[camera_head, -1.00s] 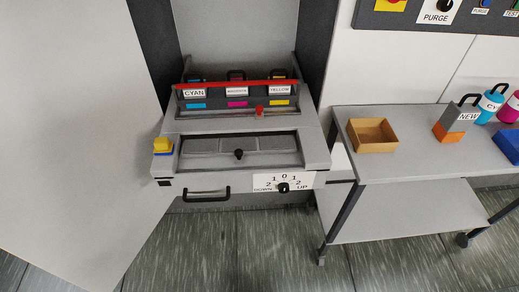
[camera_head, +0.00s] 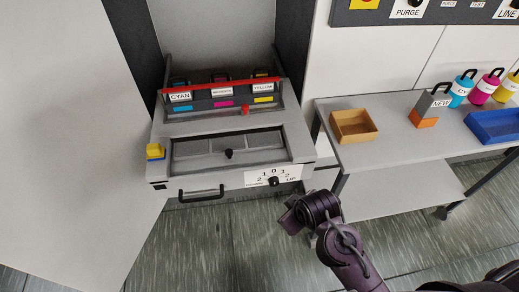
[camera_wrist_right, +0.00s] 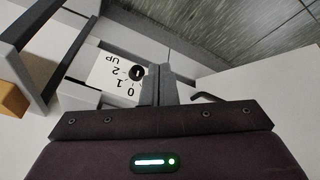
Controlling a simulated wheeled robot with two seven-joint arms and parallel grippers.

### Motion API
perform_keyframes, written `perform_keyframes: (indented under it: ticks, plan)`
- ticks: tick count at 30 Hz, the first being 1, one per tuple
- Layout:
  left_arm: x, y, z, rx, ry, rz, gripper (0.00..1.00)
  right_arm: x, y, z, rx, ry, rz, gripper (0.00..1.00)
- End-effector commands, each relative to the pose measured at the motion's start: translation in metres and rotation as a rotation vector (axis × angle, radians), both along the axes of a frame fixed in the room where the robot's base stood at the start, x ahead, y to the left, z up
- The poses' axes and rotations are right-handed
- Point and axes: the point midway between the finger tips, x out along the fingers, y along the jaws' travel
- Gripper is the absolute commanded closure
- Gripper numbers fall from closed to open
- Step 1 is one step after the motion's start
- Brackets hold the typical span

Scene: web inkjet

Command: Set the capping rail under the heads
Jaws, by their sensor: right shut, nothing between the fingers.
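The dial also shows in the right wrist view (camera_wrist_right: 137,72). My right gripper (camera_wrist_right: 159,70) is shut and empty, close to the dial; contact is unclear. My left gripper is not in view.
A cart at right holds a tan box (camera_head: 354,126), a NEW cartridge (camera_head: 430,105), bottles and a blue tray (camera_head: 496,127). A large white panel stands left.

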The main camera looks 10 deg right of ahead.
Motion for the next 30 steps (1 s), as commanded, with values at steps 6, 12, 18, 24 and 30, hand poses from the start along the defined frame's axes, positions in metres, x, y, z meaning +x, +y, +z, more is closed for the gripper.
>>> perform_keyframes:
  ticks: [6,12,18,24,30]
  plan:
    - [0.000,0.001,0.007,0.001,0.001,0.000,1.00,0.029,0.045,0.038,-0.139,-0.146,0.399,1.00]
    - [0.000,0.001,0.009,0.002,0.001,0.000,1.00,0.059,0.084,0.042,-0.416,-0.309,0.868,1.00]
    - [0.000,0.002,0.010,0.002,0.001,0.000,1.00,0.100,0.095,0.021,-0.933,-0.431,1.405,1.00]
    - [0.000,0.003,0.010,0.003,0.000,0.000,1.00,0.139,0.070,0.005,-1.465,-0.404,1.778,1.00]
    - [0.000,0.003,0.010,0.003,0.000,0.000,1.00,0.157,0.052,0.002,-1.720,-0.340,1.923,1.00]
